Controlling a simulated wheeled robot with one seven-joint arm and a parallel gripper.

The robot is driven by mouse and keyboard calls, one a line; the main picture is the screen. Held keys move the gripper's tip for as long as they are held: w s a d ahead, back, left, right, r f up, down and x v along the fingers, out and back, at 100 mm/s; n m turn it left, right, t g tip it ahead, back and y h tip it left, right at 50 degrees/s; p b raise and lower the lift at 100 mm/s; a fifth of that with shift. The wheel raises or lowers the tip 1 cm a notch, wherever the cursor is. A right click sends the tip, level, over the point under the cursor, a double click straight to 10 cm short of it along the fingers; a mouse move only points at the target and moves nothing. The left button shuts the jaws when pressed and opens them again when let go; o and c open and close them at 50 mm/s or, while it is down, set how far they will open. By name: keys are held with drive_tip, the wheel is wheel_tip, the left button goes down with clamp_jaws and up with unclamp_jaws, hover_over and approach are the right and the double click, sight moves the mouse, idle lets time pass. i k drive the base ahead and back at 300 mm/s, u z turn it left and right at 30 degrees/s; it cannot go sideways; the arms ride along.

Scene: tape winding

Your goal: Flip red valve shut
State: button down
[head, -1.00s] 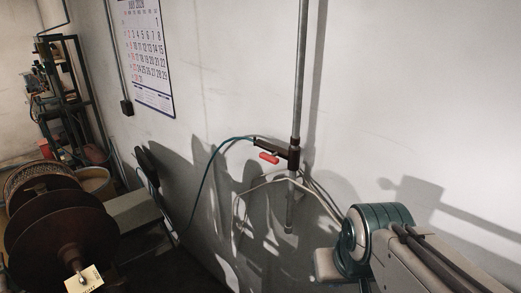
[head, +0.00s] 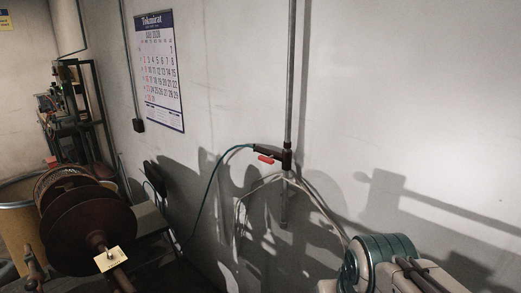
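The red valve handle (head: 265,159) is on a dark pipe fitting (head: 275,153) on the wall, right of centre. The handle looks roughly in line with the short side branch, where a green hose (head: 208,185) joins. A vertical grey pipe (head: 291,75) comes down the wall into the fitting. My gripper cannot be seen in this view. Part of my arm, in grey and teal, shows at the lower right, below and to the right of the valve.
A wall calendar (head: 160,75) hangs left of the pipe. Dark reels (head: 92,230) with a tag (head: 109,259) stand at the lower left. A tan drum (head: 20,225) is behind them. Pale cables hang below the valve. The wall right of the pipe is bare.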

sight(269, 161)
drive_tip(key=u, duration=0.3)
drive_tip(key=i, duration=1.3)
drive_tip(key=z, duration=0.5)
